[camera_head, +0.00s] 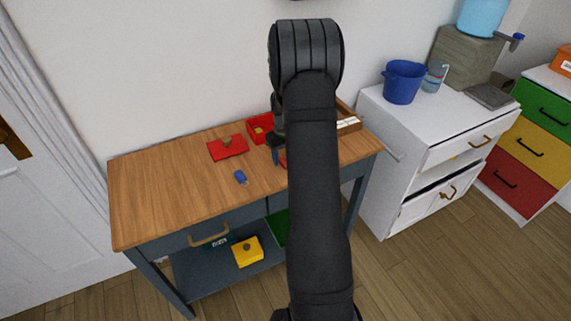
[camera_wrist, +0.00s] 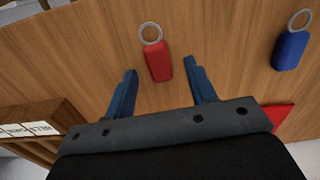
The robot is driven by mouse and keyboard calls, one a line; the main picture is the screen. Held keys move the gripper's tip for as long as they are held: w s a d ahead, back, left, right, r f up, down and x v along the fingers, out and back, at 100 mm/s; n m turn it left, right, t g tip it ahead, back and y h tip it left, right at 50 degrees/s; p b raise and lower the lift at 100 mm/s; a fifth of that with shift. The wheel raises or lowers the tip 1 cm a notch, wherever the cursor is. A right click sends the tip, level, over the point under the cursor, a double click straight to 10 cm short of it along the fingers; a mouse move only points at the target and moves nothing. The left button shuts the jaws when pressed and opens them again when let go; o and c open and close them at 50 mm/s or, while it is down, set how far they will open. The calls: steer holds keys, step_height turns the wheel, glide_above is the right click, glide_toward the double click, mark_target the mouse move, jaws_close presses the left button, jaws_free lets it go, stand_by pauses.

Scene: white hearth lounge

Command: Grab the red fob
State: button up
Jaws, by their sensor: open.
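The red fob (camera_wrist: 159,64) lies flat on the wooden tabletop, with a metal ring at its top end in the wrist view. In the head view only a red sliver (camera_head: 283,162), likely the fob, shows beside my arm. My gripper (camera_wrist: 161,70) is open, with blue fingers on either side of the fob and gaps on both sides. Nothing is held. In the head view the gripper (camera_head: 276,155) is low over the table, mostly hidden by my arm. I cannot tell its exact height above the table.
A blue fob (camera_head: 240,177) lies left of the gripper; it also shows in the wrist view (camera_wrist: 290,51). A flat red object (camera_head: 228,150), a red box (camera_head: 255,133) and a wooden tray (camera_head: 352,128) with white labels stand on the table (camera_head: 150,190). The table's left part is clear.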

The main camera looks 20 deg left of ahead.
steer(key=shift+f, duration=0.6)
steer(key=c, duration=1.1)
steer(key=shift+o, duration=0.2)
steer(key=shift+r, duration=0.1)
